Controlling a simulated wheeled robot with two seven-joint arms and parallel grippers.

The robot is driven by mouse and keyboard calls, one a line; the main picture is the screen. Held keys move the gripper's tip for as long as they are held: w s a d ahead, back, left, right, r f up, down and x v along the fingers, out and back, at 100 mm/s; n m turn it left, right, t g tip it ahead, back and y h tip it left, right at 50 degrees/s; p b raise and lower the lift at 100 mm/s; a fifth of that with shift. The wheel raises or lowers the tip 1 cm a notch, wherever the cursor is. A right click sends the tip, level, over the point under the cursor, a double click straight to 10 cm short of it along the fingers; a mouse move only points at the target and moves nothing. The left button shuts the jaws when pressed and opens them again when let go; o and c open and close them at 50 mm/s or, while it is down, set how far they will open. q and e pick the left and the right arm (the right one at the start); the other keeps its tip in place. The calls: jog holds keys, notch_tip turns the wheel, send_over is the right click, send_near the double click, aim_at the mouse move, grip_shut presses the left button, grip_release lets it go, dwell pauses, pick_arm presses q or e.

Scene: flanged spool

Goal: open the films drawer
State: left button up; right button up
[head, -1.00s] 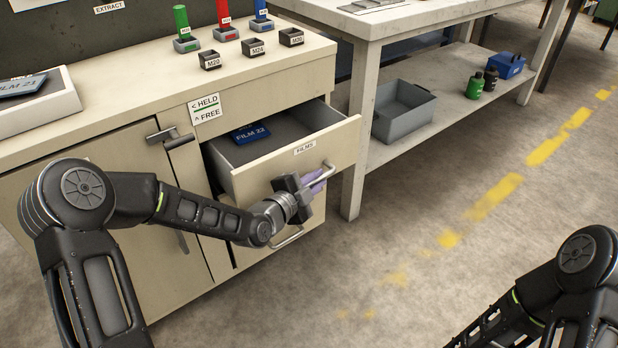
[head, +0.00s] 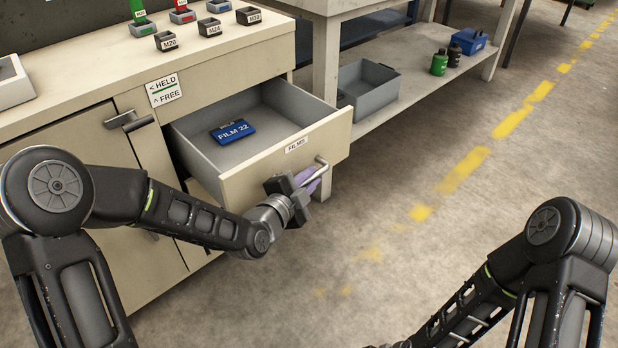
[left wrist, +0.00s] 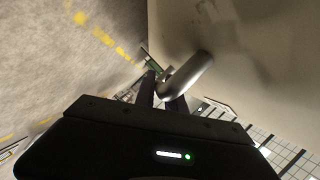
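The films drawer (head: 262,165) is pulled out of the cabinet and its inside shows. Its front bears a label reading FILMS (head: 296,145). A blue packet marked FILM 22 (head: 233,132) lies flat inside. My left gripper (head: 312,180) is at the bar handle (head: 321,166) on the drawer front. In the left wrist view the gripper's fingers (left wrist: 163,92) are on either side of the metal handle (left wrist: 188,76) and appear closed on it. My right arm comes in at the lower right of the head view, but its gripper is out of frame.
A lever (head: 129,119) sits on the cabinet left of the drawer, below a HELD/FREE sign (head: 164,90). A steel table with a grey bin (head: 370,90) stands right of the drawer. The floor in front is clear.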

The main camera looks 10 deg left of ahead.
pick_arm(q)
jog(key=o, duration=0.4)
jog(key=shift+o, duration=0.2)
jog(key=shift+s+a+r, duration=0.2)
jog(key=shift+s+a, duration=0.05)
jog(key=shift+s, duration=0.15)
jog(key=p+v, duration=0.1)
jog(key=v, duration=0.5)
jog(key=shift+s+a+p, duration=0.1)
jog(key=shift+s+p, duration=0.3)
